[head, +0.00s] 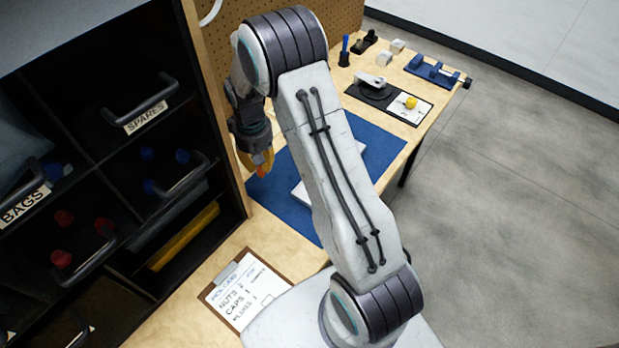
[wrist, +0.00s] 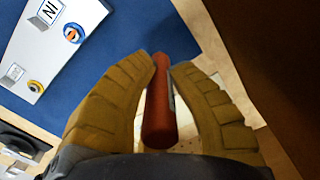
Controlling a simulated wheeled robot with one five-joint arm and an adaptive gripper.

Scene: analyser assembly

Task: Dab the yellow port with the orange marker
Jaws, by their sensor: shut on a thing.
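My gripper (head: 260,163) is shut on the orange marker (wrist: 160,108), which sits between the two yellow-brown fingers and looks red-orange. A bit of the marker (head: 262,172) shows below the fingertips in the head view. The white analyser panel (wrist: 60,55) lies on the blue mat, upper left in the wrist view, apart from the marker. The yellow port (wrist: 35,86) is a small yellow ring near its lower left edge. Another port (wrist: 73,34), ringed orange and blue, is near a label reading IN. In the head view, my arm hides most of the panel (head: 302,194).
A dark shelf with bins (head: 120,150) stands close on the left. A clipboard (head: 240,292) lies at the near end of the bench. The blue mat (head: 375,145) has bare room.

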